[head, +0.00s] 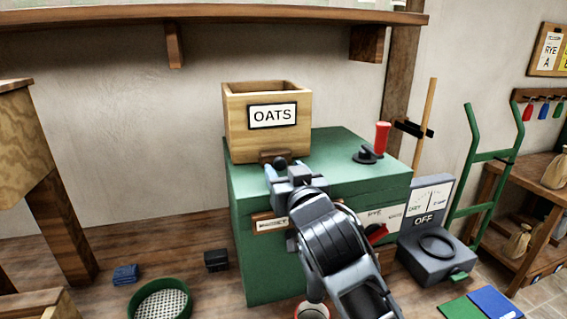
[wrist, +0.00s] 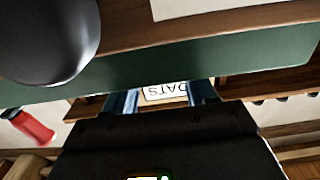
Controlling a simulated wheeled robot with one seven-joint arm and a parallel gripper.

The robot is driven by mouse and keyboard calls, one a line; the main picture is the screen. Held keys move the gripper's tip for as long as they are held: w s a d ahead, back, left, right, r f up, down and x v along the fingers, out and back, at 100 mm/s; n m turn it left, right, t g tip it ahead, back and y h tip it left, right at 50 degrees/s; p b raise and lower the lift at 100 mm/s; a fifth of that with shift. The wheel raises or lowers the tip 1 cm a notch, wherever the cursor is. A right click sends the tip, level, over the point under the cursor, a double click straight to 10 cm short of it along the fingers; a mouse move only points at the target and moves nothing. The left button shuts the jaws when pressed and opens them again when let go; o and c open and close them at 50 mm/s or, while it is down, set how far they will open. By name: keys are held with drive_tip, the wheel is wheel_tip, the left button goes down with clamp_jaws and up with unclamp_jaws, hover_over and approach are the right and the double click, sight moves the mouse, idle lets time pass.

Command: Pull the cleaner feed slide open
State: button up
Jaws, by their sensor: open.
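A wooden hopper box (head: 236,125) labelled OATS stands on the green cleaner cabinet (head: 255,270). At its foot is a small brown slide (head: 267,155) with a dark knob (head: 281,161), which I take for the feed slide. It looks closed in against the box. My gripper (head: 276,172) is open and empty, just in front of and below the knob; contact cannot be told. In the wrist view, the picture is upside down and the OATS label (wrist: 170,91) shows between my two fingers (wrist: 165,100). The slide's knob is not clear there.
A red-handled lever (head: 382,138) stands on the cabinet's right. A dark round knob (wrist: 45,35) is close to the wrist camera. A wooden shelf (head: 210,14) runs overhead. A green sieve (head: 160,300) lies below left.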

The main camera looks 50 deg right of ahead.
drive_tip(key=shift+x, duration=1)
clamp_jaws()
